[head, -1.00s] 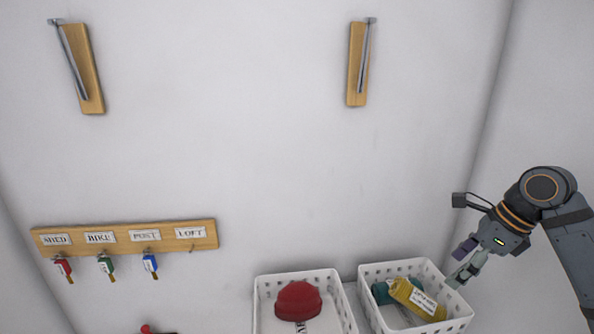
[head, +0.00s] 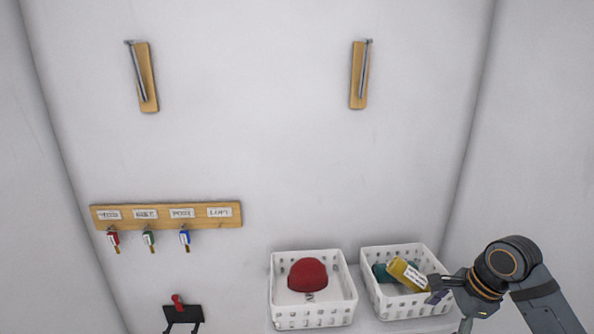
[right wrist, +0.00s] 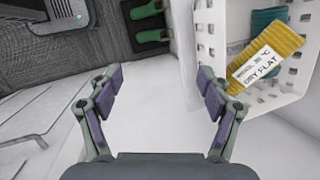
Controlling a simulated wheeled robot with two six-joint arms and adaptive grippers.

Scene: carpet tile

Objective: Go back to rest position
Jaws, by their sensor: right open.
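My right gripper (head: 440,290) is at the lower right of the head view, at the right end of the right white basket (head: 376,310). In the right wrist view, its fingers (right wrist: 158,85) stand wide apart with nothing between them. That basket (right wrist: 208,45) is to the right of the fingers there. It holds a yellow ribbed item (head: 405,272) with a white label and a teal item (head: 381,273). My left gripper is not in view.
A left white basket (head: 312,311) holds a red rounded item (head: 307,274). A wooden key rack (head: 165,215) with labels and three keys hangs on the wall. Two wooden strips with metal hooks (head: 147,78) (head: 359,76) are higher up. A black object (head: 183,314) is at the bottom.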

